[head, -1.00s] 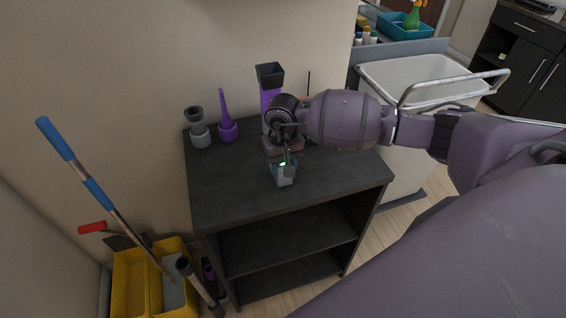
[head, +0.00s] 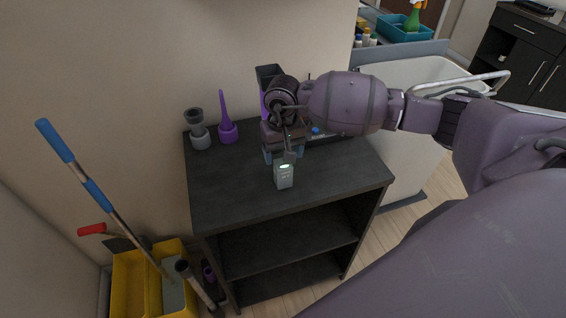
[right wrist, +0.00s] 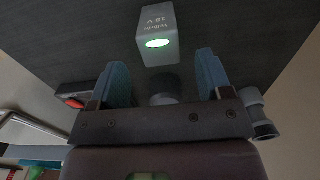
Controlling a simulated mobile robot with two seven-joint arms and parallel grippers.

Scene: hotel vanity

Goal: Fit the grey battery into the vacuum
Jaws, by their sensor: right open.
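The grey battery (head: 284,178) stands upright on the dark shelf top (head: 235,185), near its front middle, with a lit green spot on its top. It also shows in the right wrist view (right wrist: 157,30), marked 18 V, just beyond the fingertips. My right gripper (head: 283,153) is open and empty, behind the battery and apart from it. Its two blue fingers (right wrist: 163,80) show spread in the wrist view. A purple and dark grey upright thing (head: 268,74), perhaps the vacuum, stands at the back, mostly hidden by my right arm. My left gripper is not in view.
A grey nozzle (head: 198,132) and a purple pointed nozzle (head: 227,120) stand at the back left of the shelf top. A dark item with a blue spot (head: 316,131) lies partly behind my arm. The shelf top's front left is clear. A yellow bucket (head: 132,285) stands below left.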

